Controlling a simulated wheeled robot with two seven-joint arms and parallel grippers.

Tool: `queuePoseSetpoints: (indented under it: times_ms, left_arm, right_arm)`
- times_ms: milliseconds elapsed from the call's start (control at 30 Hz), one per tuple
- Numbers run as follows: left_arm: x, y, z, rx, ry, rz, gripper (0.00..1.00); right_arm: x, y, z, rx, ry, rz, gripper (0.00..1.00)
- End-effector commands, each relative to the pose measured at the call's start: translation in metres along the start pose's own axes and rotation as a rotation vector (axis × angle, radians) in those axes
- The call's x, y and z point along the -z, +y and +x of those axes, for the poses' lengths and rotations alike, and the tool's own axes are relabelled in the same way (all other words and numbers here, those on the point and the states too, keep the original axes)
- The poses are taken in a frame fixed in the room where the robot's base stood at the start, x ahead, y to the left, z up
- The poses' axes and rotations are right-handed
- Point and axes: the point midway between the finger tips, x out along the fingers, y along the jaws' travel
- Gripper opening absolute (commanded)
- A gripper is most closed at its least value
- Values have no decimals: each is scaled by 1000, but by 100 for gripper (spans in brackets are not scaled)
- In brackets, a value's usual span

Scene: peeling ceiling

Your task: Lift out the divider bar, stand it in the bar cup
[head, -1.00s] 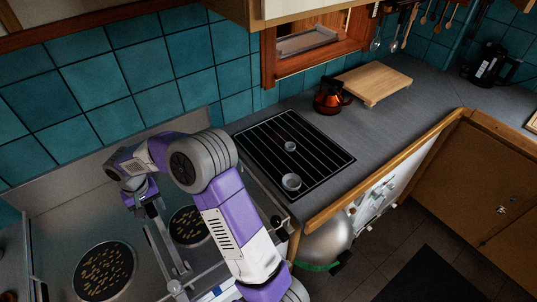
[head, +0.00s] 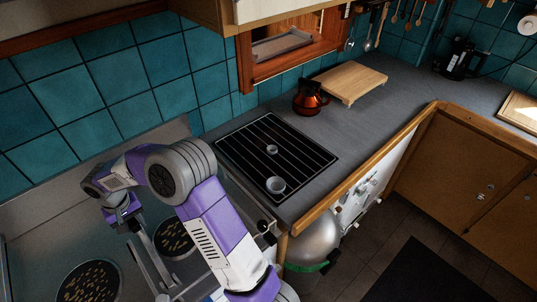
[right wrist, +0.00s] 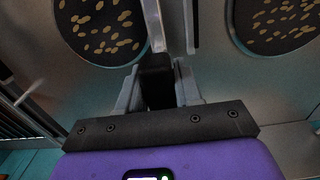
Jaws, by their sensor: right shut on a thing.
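My right gripper (head: 130,222) is over the pair of round dark pans at lower left in the head view. In the right wrist view its jaws (right wrist: 158,82) are shut on a dark block, which seems to be the top of the divider bar (right wrist: 152,25). The pale bar runs on beyond the jaws between the two pans. In the head view the bar (head: 152,262) slants down below the gripper; I cannot tell whether its lower end is clear. A small clear cup (head: 276,184) stands on the black rack; I cannot tell whether it is the bar cup. My left gripper is out of view.
The pans (head: 88,284) hold pale bits. The slatted black rack (head: 240,150) also bears a smaller clear cup (head: 271,149). A red-brown pot (head: 308,98) and a wooden board (head: 350,82) stand behind it. The grey counter (head: 385,118) to the right is mostly free.

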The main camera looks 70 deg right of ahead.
Motion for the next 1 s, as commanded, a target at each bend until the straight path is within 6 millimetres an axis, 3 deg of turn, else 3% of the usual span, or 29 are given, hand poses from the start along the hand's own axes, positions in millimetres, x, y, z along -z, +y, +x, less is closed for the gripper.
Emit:
queuePoseSetpoints:
  times_ms: [667, 1000]
  left_arm:
    - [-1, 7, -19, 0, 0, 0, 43]
    - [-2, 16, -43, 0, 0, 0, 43]
  right_arm:
    - [1, 0, -29, 2, 4, 1, 0]
    - [0, 0, -63, 0, 3, -1, 0]
